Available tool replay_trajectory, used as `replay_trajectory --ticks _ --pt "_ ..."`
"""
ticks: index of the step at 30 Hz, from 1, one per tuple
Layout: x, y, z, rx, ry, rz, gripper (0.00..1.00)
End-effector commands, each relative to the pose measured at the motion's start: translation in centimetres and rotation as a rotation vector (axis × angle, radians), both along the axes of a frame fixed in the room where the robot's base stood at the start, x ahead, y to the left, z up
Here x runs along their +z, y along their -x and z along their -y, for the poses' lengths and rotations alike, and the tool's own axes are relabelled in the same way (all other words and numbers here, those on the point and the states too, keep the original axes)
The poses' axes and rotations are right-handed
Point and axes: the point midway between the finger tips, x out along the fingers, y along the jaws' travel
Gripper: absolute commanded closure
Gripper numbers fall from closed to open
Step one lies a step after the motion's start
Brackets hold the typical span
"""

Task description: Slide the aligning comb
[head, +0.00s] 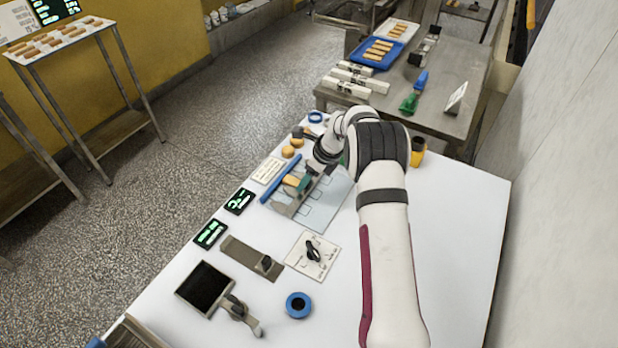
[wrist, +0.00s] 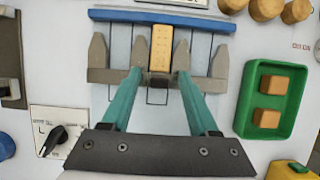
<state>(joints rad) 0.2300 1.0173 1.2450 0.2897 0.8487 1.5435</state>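The aligning comb (wrist: 101,76) is a grey-brown bar with several pointed teeth, lying across a pale lined plate (wrist: 120,40). A tan biscuit (wrist: 161,47) lies between its middle teeth, pointing toward a blue bar (wrist: 160,19) at the plate's far side. My gripper (wrist: 159,75) has two teal fingers spread apart, their tips over the comb's bar on either side of the biscuit. I cannot tell whether the tips touch the comb. In the head view my arm and gripper (head: 305,183) partly hide the comb; the blue bar (head: 273,178) shows to the left.
A green tray (wrist: 246,95) with two tan pieces stands to the right of the comb. A dial plate (wrist: 46,144) is at the left. Round tan pieces (wrist: 266,9) lie beyond. The table (head: 430,240) is clear to the right of my arm.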

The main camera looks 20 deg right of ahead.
Motion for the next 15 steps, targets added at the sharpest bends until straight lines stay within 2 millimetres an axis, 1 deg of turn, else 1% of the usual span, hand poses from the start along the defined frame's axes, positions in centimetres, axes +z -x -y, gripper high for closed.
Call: replay_trajectory --ticks 8,11,14,15 --pt "0.2 0.1 0.1 0.0 0.0 -0.001 0.4" --pt "1.4 0.4 0.5 0.0 0.001 0.001 0.4" --pt "3.9 1.1 1.3 -0.002 0.002 0.003 0.4" --pt "5.0 1.5 1.6 -0.001 0.001 0.003 0.4"
